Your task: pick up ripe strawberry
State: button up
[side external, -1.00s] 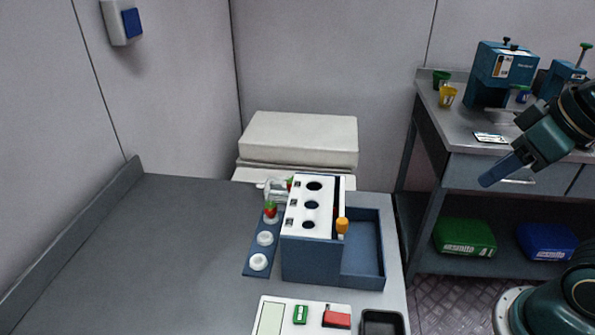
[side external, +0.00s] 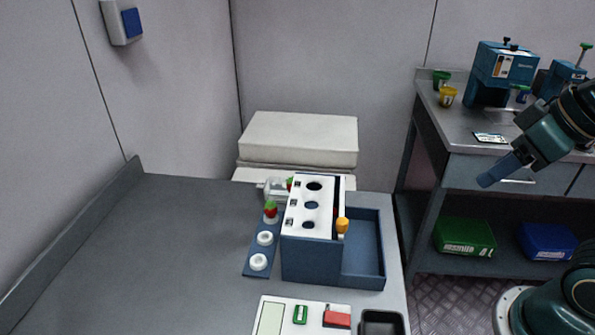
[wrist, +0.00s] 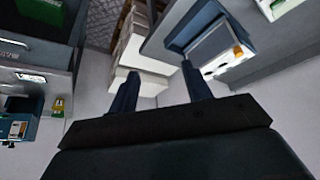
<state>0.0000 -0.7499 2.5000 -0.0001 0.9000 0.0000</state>
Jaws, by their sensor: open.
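A red strawberry with a green top (side external: 271,210) sits at the far end of a narrow blue rack (side external: 258,250) on the grey table, left of the box with holes. A second red and green berry (side external: 290,183) is partly hidden behind that box, near a clear object. My gripper (side external: 487,181) is at the right in the side view, in the air, well away from the berries. In the wrist view my gripper (wrist: 157,82) has its two fingers apart with nothing between them. No strawberry can be made out clearly in the wrist view.
The white-topped blue box (side external: 312,205) stands mid-table with an open tray (side external: 374,275) on its right and an orange-topped item (side external: 342,226) between. A white panel (side external: 270,315) and dark bin (side external: 382,323) are at the front. The left of the table is clear.

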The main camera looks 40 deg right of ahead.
dwell(0.3)
jog(key=w, duration=0.1)
jog(key=n+g+y, duration=0.3)
jog(key=n+g, duration=0.2)
jog(key=g, duration=0.2)
send_over(271, 204)
jog(key=d, duration=0.2)
notch_tip(271, 204, down, 14)
jog(key=shift+w+x, duration=0.2)
jog(key=shift+x, duration=1.6)
jog(key=shift+w+x, duration=0.25)
jog(key=shift+x, duration=1.6)
